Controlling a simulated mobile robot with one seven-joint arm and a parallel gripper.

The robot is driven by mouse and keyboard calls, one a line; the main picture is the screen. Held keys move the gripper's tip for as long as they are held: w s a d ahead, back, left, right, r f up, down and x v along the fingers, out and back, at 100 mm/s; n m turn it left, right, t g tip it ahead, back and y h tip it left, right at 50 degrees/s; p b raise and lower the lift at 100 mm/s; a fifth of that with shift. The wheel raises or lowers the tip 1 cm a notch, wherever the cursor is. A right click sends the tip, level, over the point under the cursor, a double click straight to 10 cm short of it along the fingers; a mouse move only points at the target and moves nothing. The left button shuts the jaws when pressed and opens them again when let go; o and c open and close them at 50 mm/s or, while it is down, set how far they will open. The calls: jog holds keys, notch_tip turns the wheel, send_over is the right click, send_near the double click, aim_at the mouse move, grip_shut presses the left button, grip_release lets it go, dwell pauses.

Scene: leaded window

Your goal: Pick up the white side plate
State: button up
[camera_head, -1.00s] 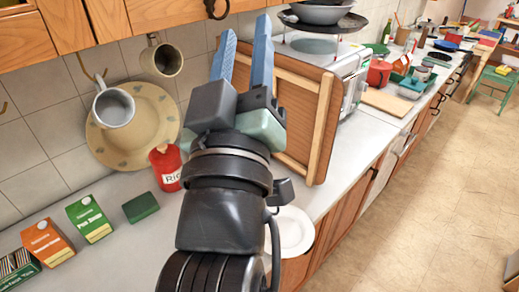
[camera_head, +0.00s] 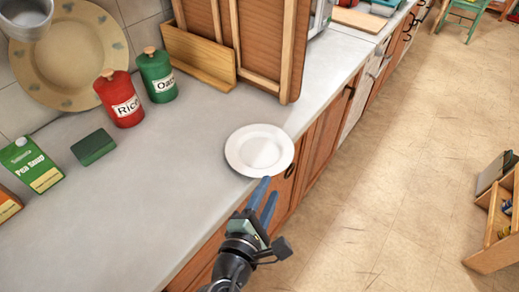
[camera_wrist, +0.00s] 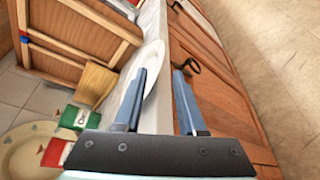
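The white side plate (camera_head: 259,150) lies flat on the grey counter, close to its front edge. My gripper (camera_head: 267,194) is in front of the counter edge, just short of the plate's near rim in the head view. Its two blue fingers are apart with nothing between them. In the wrist view the plate (camera_wrist: 153,70) shows edge-on, partly behind the left finger. The gripper (camera_wrist: 158,98) there has its fingers spread on either side of the counter's front edge. I cannot tell whether a finger touches the plate.
A red rice canister (camera_head: 121,98), a green canister (camera_head: 157,75), a green sponge (camera_head: 93,147) and a soup carton (camera_head: 30,165) stand left of the plate. A wooden board frame (camera_head: 262,45) stands behind it. A wooden box (camera_head: 500,215) is on the floor.

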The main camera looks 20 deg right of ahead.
aim_at(280, 169)
jog(key=x, duration=0.6)
jog(key=shift+w+d, duration=0.2)
jog(key=shift+d, duration=0.1)
jog(key=shift+f, duration=0.1)
grip_shut()
dwell(1.1)
